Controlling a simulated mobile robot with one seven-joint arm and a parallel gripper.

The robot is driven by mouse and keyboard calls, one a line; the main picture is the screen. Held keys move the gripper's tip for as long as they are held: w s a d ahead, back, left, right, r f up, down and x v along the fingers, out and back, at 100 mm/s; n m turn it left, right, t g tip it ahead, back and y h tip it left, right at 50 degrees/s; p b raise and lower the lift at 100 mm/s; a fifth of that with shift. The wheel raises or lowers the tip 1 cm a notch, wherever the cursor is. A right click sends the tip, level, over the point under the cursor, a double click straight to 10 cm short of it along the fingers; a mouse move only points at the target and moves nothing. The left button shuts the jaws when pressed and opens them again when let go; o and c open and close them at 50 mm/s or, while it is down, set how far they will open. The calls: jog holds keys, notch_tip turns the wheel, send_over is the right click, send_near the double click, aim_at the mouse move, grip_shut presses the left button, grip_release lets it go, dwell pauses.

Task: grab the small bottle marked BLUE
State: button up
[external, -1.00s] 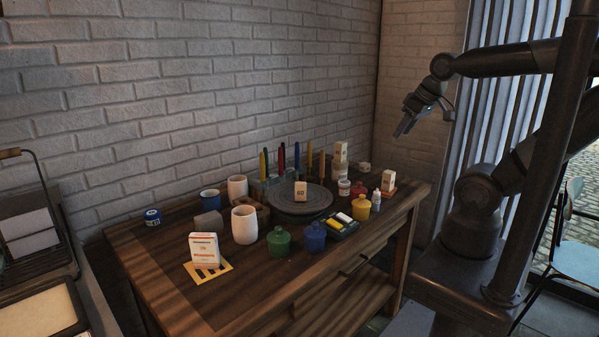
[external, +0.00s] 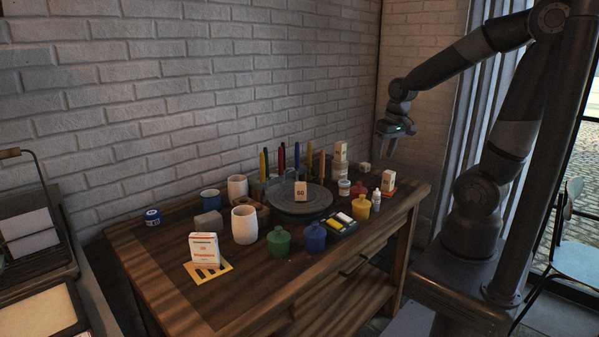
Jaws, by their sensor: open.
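A small white bottle (external: 376,200) stands upright near the right front of the wooden table. Its marking is too small to read, so I cannot tell whether it says BLUE. A blue lidded pot (external: 314,238) stands at the front edge, and a low blue jar (external: 152,217) with a pale label sits at the far left end. My gripper (external: 388,147) is open and empty, pointing down in the air above the table's right end, well above the small white bottle.
A red pot (external: 360,190), a yellow pot (external: 361,208) and a small box (external: 388,180) crowd around the white bottle. A turntable (external: 300,204) carries a block marked 60. The table's front left (external: 160,270) is fairly clear.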

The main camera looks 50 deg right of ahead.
aim_at(377, 191)
jog(key=d+f, duration=0.1)
jog(key=f, duration=0.2)
jog(key=w+f+m+g, duration=0.1)
jog(key=f, duration=0.2)
jog(key=w+d+f+g, duration=0.1)
jog(key=f, duration=0.2)
jog(key=shift+w+d+m, duration=0.25)
jog(key=shift+d+m, duration=0.05)
jog(key=shift+m, duration=0.1)
jog(key=shift+a+f, duration=0.1)
jog(key=shift+f, duration=5.3)
jog(key=shift+w, duration=0.1)
jog(key=c, duration=0.7)
